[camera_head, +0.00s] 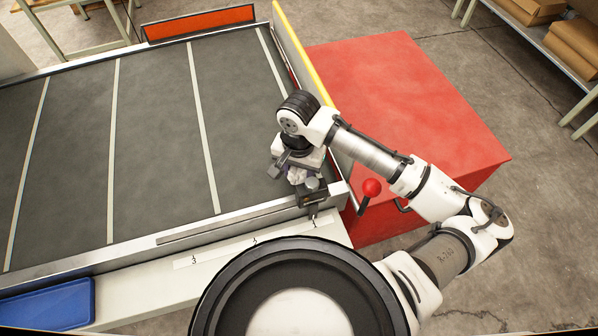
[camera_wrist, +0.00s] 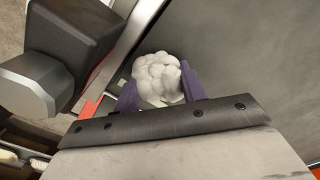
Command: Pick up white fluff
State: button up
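The white fluff (camera_wrist: 157,75) is a lumpy, cloud-like ball in the wrist view. It sits between the two purple fingers of my gripper (camera_wrist: 159,92). The right finger lies against its side, and the left finger is close to its lower left. I cannot tell whether the fingers squeeze it or only stand around it. In the head view my gripper (camera_head: 296,177) points down over the belt's near right corner, and a small pale patch of fluff (camera_head: 297,172) shows there, partly hidden by the gripper. Whether the fluff rests on the belt is not clear.
The dark belt (camera_head: 160,140) has pale cross stripes and is otherwise bare. A metal rail (camera_head: 240,222) runs along its near side and a yellow edge (camera_head: 303,55) along its right. A red block (camera_head: 420,90) stands to the right. A blue tray (camera_head: 45,305) is at lower left.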

jog(key=shift+c, duration=1.2)
jog(key=shift+r, duration=0.1)
